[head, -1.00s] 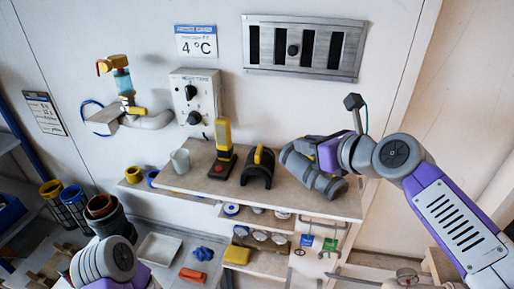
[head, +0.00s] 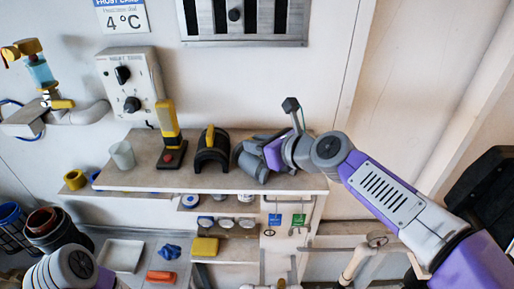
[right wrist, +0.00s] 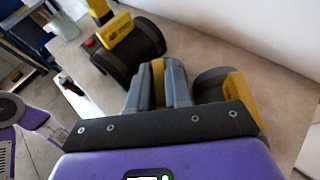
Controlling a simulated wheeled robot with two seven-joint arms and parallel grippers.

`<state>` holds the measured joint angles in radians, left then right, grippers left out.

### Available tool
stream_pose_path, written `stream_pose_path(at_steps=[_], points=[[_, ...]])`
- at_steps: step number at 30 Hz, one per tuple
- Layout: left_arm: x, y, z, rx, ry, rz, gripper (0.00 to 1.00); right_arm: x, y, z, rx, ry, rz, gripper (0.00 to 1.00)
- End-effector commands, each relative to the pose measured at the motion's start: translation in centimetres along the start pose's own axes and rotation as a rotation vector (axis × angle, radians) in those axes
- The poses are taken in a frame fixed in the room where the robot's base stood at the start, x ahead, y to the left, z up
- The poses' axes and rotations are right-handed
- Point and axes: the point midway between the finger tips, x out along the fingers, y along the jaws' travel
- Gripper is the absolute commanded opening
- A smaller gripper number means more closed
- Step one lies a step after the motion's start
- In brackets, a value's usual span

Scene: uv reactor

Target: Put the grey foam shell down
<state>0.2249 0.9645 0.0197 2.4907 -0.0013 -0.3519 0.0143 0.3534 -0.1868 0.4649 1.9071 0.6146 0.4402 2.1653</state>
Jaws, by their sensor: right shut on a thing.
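The grey foam shell (head: 248,158), a rounded grey piece, is at the right part of the wooden bench top (head: 135,180) in the head view. My right gripper (head: 270,152) is at its right side and shut on it. In the right wrist view the two grey fingers (right wrist: 160,85) close on a yellow strip, with dark curved pieces on both sides. I cannot tell whether the shell's underside touches the bench. Of my left arm only a link shows at the lower left; its gripper is out of view.
A black arch with a yellow strip (head: 211,150) stands just left of the shell. Beyond it are a yellow-handled tool (head: 170,135) and a pale cup (head: 122,155). The wall rises behind. Jars and a yellow block (head: 204,247) sit on shelves below.

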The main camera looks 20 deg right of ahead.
Motion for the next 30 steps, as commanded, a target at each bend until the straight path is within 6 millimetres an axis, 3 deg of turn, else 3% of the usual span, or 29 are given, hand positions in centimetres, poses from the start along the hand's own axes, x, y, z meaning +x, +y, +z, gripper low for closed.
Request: stream_pose_path(at_steps=[5,6,12,23,30], points=[[0.0,0.0,0.0,0.000,0.000,0.000,0.00,0.0,0.0,0.0,-0.001,-0.001,-0.001,0.00],[0.0,0.0,0.0,0.000,0.000,0.000,0.00,0.0,0.0,-0.1,-0.001,0.000,-0.001,0.23],[0.0,0.0,0.0,0.000,0.000,0.000,0.00,0.0,0.0,0.0,-0.001,0.000,-0.001,0.53],[0.0,0.0,0.0,0.000,0.000,0.000,0.00,-0.3,0.0,0.0,-0.002,-0.001,-0.002,0.55],[0.5,-0.2,0.0,0.000,0.000,0.000,0.00,-4.1,-0.1,0.1,-0.003,-0.005,-0.005,0.55]])
